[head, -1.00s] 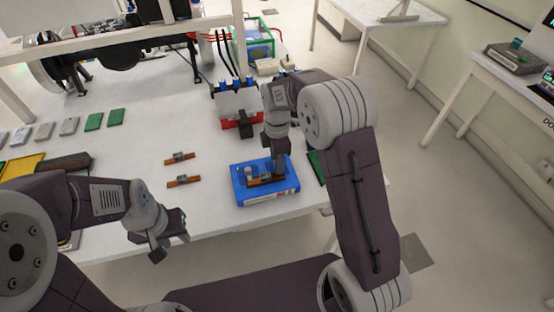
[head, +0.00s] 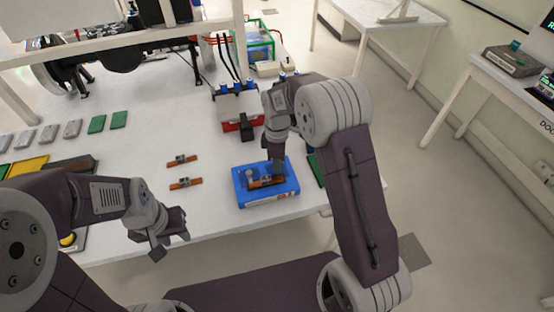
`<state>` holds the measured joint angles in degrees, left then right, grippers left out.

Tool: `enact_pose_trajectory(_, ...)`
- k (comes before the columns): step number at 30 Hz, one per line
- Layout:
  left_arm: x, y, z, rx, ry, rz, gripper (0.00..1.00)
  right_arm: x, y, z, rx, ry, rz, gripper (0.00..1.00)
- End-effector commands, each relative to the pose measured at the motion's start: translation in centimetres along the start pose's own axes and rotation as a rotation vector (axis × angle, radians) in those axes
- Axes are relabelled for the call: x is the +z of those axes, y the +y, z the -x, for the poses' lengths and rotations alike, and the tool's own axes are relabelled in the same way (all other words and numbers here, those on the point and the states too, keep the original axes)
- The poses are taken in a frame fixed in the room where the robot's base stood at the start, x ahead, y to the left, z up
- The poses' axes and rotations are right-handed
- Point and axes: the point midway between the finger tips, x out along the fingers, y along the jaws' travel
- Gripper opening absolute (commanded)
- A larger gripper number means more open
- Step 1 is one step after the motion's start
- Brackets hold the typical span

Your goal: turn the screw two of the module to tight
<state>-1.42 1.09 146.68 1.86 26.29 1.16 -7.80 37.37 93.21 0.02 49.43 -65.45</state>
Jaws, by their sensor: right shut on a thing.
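The blue module (head: 272,195) lies on the white table near its front edge, with an orange-brown bar (head: 260,184) and a small grey round part on its top. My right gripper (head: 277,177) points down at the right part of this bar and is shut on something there. The fingers hide what they hold, and I cannot tell which screw it is. My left gripper (head: 172,238) hangs in front of the table's front edge, left of the module, with nothing seen between its fingers.
Two loose orange-brown bars (head: 186,183) lie left of the module. Behind it stands a red and white box (head: 240,112) with blue-topped parts. Several grey and green plates (head: 96,124) lie at the left. A green-framed bin (head: 259,45) stands at the back.

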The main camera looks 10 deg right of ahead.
Motion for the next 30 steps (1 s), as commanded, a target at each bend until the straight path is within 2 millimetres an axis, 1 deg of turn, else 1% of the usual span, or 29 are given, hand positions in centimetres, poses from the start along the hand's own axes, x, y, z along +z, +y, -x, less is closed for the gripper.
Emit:
enact_pose_trajectory(1, -0.1, 0.0, 0.7, 0.0, 0.0, 0.0, 0.36, 0.0, -0.1, 0.3, -0.002, -0.001, -0.043, 0.0)
enact_pose_trajectory(9, -0.2, 0.0, 2.2, 0.0, 0.0, 0.0, 0.36, 0.0, 0.0, 0.3, 0.0, -0.001, -0.299, 0.0)
enact_pose_trajectory(30, -0.5, 0.1, 5.2, 0.0, 0.0, 0.0, 0.36, 0.0, 0.0, 0.2, 0.0, -0.001, -0.964, 0.0)
